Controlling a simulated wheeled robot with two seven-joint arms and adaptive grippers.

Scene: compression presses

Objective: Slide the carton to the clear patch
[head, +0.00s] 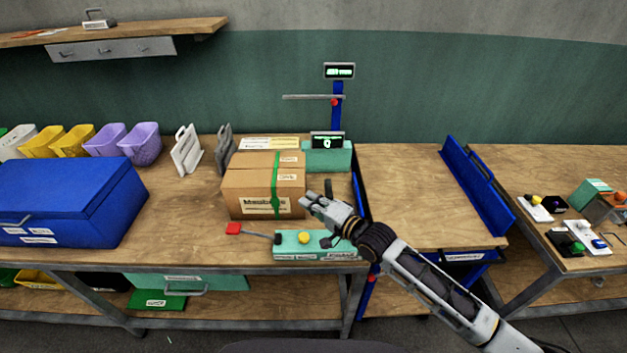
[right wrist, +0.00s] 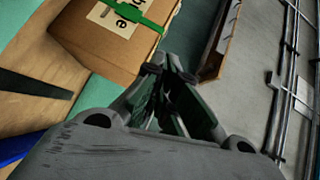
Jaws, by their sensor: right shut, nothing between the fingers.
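The carton (head: 240,188) is a brown cardboard box with a green strap and white labels. It sits on the left wooden table, at its right end, in front of a green scale unit. My right gripper (head: 308,200) is shut and empty, at the carton's right front corner; I cannot tell whether it touches. In the right wrist view the carton (right wrist: 100,45) lies just beyond the shut right fingertips (right wrist: 168,68). A bare wooden surface (head: 405,200) lies to the right, between blue rails. My left gripper is not in view.
A green control box (head: 320,246) with a yellow button and a red-ended lever (head: 240,229) stands in front of the carton. A large blue case (head: 70,200) is at left. A blue upright rail (head: 478,185) bounds the bare surface on the right. Small devices crowd the far-right table.

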